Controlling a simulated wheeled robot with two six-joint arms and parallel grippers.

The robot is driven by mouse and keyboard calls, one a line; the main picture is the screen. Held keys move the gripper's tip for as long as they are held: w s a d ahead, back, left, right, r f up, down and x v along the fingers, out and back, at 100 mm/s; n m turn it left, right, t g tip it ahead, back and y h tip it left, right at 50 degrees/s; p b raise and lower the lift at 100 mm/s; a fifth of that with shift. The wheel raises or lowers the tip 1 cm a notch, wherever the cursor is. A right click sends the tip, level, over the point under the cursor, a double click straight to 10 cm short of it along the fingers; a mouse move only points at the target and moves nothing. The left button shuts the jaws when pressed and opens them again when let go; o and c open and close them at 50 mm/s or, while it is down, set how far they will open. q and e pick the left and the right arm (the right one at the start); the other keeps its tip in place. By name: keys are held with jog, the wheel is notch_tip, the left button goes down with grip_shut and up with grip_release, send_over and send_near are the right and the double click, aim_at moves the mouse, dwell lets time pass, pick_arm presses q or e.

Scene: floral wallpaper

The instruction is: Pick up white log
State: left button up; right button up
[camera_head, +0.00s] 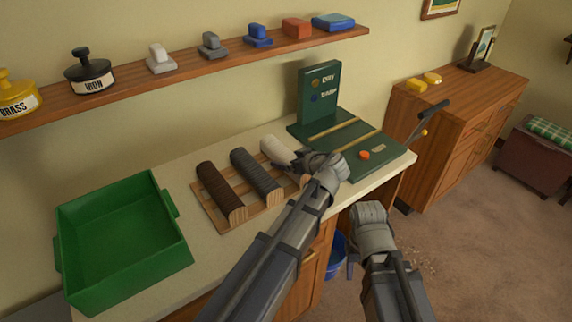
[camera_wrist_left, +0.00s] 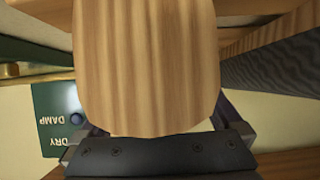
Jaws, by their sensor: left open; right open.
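The white log (camera_head: 277,150) lies on a slatted wooden rack at the right end of a row of logs, partly hidden by my left gripper. My left gripper (camera_head: 312,163) is open at the log's near right end. In the left wrist view, the log's pale wooden end face (camera_wrist_left: 146,62) fills the middle, with parts of the open gripper (camera_wrist_left: 160,140) showing on both sides of its lower edge. I cannot tell whether they touch it. My right gripper (camera_head: 371,222) is open and empty, low beyond the counter's front edge.
A dark brown log (camera_head: 217,188) and a grey log (camera_head: 254,172) lie on the rack (camera_head: 205,212). A green tray (camera_head: 120,235) stands left. A green device marked DRY and DAMP (camera_head: 320,95) stands right. A shelf (camera_head: 200,62) of weights and blocks hangs above.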

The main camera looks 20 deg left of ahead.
pick_arm(q)
jog(key=shift+r, duration=0.1)
grip_shut()
dwell(0.8)
